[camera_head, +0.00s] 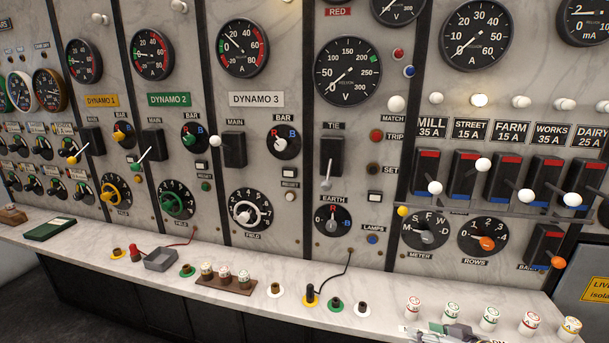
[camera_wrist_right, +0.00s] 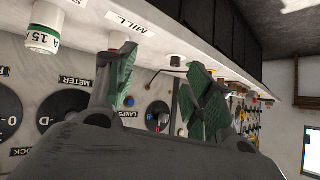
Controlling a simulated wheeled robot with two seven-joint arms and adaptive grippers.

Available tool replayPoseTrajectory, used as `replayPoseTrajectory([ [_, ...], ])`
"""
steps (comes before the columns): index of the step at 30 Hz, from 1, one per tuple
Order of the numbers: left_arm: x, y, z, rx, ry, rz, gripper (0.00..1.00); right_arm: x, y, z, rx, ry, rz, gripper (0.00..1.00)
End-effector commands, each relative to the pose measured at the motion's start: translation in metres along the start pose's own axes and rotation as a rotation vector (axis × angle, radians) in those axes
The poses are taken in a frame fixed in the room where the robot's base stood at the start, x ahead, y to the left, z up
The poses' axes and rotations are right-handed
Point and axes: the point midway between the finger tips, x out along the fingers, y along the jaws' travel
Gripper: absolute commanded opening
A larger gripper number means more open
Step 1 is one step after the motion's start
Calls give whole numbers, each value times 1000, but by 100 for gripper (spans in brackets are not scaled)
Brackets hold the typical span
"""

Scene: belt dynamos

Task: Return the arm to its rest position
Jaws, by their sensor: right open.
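My right gripper (camera_head: 447,330) shows at the bottom edge of the head view, low over the front of the marble ledge (camera_head: 330,290), near the row of white fuse caps (camera_head: 452,312). In the right wrist view the gripper (camera_wrist_right: 160,92) has its two green-padded fingers spread apart, with nothing seen between them. That view is turned over, with the ledge along the top. A white cap (camera_wrist_right: 42,28) marked A 15 stands left of the fingers, apart from them. Most of my right arm is hidden below the head view. My left gripper is not in view.
The upright grey panel (camera_head: 290,95) behind the ledge carries dials, knobs and levers. White-knobbed switches (camera_head: 483,165) stick out at the right. Plugs with cords (camera_head: 310,296), a grey tray (camera_head: 160,259) and a wooden block (camera_head: 225,283) occupy the ledge.

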Motion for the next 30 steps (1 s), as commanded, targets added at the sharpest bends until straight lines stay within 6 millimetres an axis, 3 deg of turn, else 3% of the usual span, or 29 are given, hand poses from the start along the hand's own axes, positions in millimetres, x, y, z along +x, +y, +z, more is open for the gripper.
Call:
replayPoseTrajectory([
  [6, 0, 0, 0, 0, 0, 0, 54, 6, -37, 67, -12, -190, 36, 52],
  [15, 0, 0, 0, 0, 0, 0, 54, -8, -78, 136, -15, -412, 109, 52],
  [30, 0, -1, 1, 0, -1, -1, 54, -34, -106, 178, 0, -575, 188, 52],
])
